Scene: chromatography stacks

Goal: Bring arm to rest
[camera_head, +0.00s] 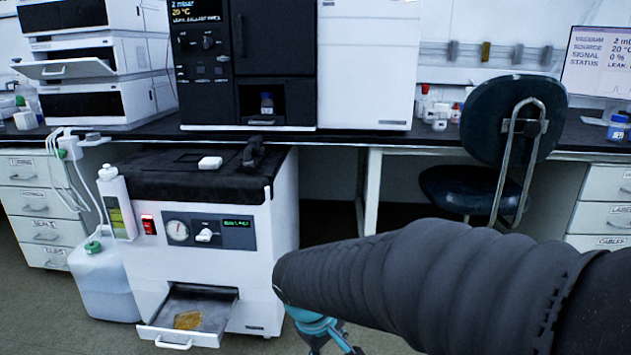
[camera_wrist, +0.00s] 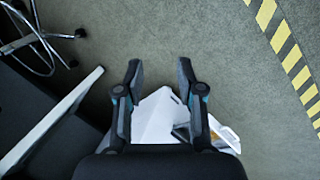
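My arm, in a dark ribbed sleeve, reaches in from the lower right in the head view. Its teal-and-black end (camera_head: 318,325) shows low in the middle, beside the open tray, and its fingers are mostly cut off or hidden there. In the wrist view my gripper (camera_wrist: 158,72) has its two fingers apart, with nothing held between the tips. Grey floor (camera_wrist: 160,35) lies beyond the fingertips. A white surface (camera_wrist: 155,115) shows between the finger bases, below the gripper.
A white pump cabinet (camera_head: 258,265) stands left of my arm, its low tray (camera_head: 215,322) pulled out with a brownish patch. A white jug (camera_head: 103,285) stands beside it. A dark chair (camera_head: 500,120) stands behind my arm. Striped floor tape (camera_wrist: 290,60) runs right.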

